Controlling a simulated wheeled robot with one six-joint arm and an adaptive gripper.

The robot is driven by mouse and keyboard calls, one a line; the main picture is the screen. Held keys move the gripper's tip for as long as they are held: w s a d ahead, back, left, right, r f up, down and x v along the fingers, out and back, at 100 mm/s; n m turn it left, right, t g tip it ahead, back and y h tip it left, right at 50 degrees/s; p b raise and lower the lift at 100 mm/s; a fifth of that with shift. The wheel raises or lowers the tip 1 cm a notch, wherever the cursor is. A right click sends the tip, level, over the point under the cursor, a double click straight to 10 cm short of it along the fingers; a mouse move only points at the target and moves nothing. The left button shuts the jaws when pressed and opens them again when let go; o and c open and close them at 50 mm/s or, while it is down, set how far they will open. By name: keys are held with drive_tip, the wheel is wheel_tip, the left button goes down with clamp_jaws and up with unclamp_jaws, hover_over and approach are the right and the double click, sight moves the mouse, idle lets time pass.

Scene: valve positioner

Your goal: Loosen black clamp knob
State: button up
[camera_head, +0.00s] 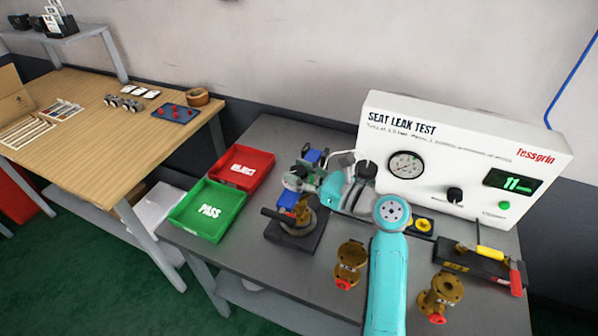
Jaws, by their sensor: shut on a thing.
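A brass valve (297,222) with blue parts sits on a dark fixture base (291,247) in the middle of the grey bench. A black bar sticks out to the left from this fixture. My gripper (300,181) reaches in from the right, at the top of the fixture. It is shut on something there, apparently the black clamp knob. The fingers and wrist cover the knob, so I cannot make out its shape or how far it is turned.
A green PASS tray (208,233) and a red REJECT tray (269,164) lie left of the fixture. Two brass valves (349,265) (440,296) stand in front. The white SEAT LEAK TEST panel (466,150) rises behind. A toggle clamp fixture (480,264) is at right.

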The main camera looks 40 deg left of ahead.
drive_tip(key=n+g+h, duration=0.1)
drive_tip(key=n+g, duration=0.1)
drive_tip(key=g, duration=0.1)
drive_tip(key=n+g+h, duration=0.1)
drive_tip(key=n+g, duration=0.1)
drive_tip(key=g, duration=0.2)
drive_tip(key=shift+w+n, duration=0.1)
drive_tip(key=shift+n, duration=0.3)
drive_tip(key=o, duration=1.2)
drive_tip(key=shift+c, duration=0.2)
drive_tip(key=v, duration=1.2)
drive_tip(key=shift+w+f, duration=0.1)
